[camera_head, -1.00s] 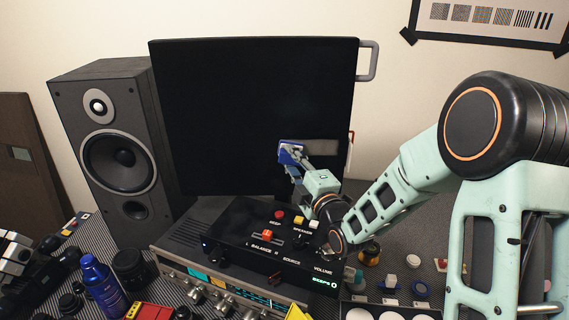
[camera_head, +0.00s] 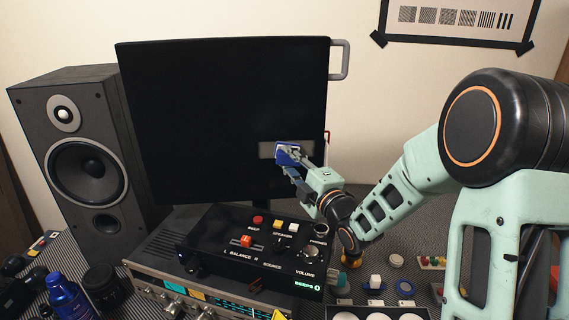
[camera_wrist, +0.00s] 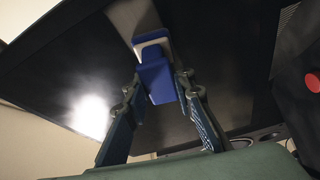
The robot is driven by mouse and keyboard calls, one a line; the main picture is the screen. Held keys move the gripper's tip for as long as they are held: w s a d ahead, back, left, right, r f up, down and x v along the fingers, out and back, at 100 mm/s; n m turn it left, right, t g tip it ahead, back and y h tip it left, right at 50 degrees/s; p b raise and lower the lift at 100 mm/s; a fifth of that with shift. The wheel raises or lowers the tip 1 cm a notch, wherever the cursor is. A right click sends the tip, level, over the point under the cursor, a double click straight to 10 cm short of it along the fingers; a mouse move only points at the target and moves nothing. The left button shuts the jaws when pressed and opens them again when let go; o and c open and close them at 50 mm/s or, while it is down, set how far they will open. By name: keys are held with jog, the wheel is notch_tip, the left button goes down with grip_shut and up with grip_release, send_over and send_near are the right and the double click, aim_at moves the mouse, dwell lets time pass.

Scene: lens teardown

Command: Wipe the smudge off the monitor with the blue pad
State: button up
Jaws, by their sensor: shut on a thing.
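The dark monitor (camera_head: 210,110) stands upright behind the equipment. A pale grey smudge (camera_head: 266,150) shows as a flat horizontal band on the lower right of its screen. My gripper (camera_head: 291,164) is shut on the blue pad (camera_head: 285,152), which is at the screen over the middle of the band. Some of the band shows on both sides of the pad. In the wrist view the pad (camera_wrist: 156,80) sits between the two fingers (camera_wrist: 160,88), its pale face towards the screen. A pale patch (camera_wrist: 132,16) shows beyond it. Firm contact cannot be told.
A black control box (camera_head: 255,250) with buttons and knobs lies on a silver receiver (camera_head: 150,285) below the screen. A large speaker (camera_head: 85,150) stands left. A blue bottle (camera_head: 68,298) stands at the front left. Small parts (camera_head: 396,261) lie at right.

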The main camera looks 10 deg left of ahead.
jog(key=d+b, duration=0.1)
jog(key=d, duration=0.1)
jog(key=w+d+b, duration=0.1)
jog(key=d, duration=0.2)
jog(key=d+b, duration=0.1)
jog(key=d, duration=0.1)
jog(key=shift+w+d, duration=0.2)
jog(key=shift+w, duration=0.2)
jog(key=shift+b, duration=0.9)
